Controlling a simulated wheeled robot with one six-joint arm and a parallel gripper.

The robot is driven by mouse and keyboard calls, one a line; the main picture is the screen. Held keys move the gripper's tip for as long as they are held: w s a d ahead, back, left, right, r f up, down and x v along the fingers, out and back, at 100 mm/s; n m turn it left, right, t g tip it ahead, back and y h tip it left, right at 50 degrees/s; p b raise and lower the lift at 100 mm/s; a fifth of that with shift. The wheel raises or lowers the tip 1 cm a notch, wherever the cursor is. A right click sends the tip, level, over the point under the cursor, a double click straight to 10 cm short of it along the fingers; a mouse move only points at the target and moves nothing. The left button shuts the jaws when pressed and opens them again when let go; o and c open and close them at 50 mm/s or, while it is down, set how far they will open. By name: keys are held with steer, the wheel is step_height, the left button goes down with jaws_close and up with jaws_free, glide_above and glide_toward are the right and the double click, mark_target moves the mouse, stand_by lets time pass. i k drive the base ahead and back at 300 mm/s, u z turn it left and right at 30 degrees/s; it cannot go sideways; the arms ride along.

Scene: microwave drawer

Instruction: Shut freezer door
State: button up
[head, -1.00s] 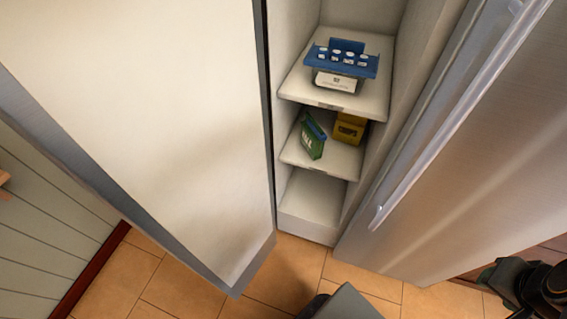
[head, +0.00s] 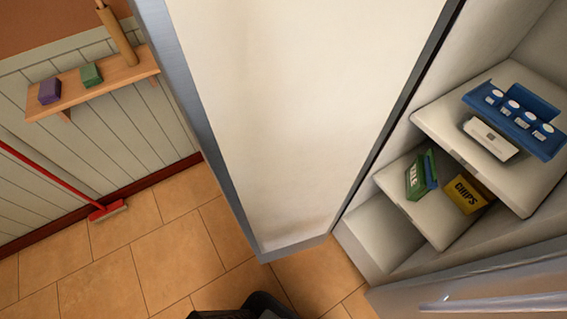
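The freezer door (head: 300,110) stands wide open in the middle of the head view, its pale inner face towards me and its grey edge on the left. The freezer compartment (head: 375,235) is open to the right of it, with white shelves. My gripper is not in view. A dark part of my own body shows at the bottom edge, below the door, and does not touch it.
The shelves hold a blue tray (head: 514,112), a white box (head: 490,139), a green box (head: 417,177) and a yellow chips box (head: 467,194). A red broom (head: 105,208) and a wooden wall shelf (head: 75,97) are at left. Tiled floor (head: 150,245) is clear at lower left.

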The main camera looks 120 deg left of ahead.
mark_target(288, 105)
steer(key=k, duration=2.1)
steer(key=u, duration=1.75)
steer(key=k, duration=0.45)
steer(key=u, duration=1.75)
steer(key=i, duration=1)
steer(key=z, duration=0.65)
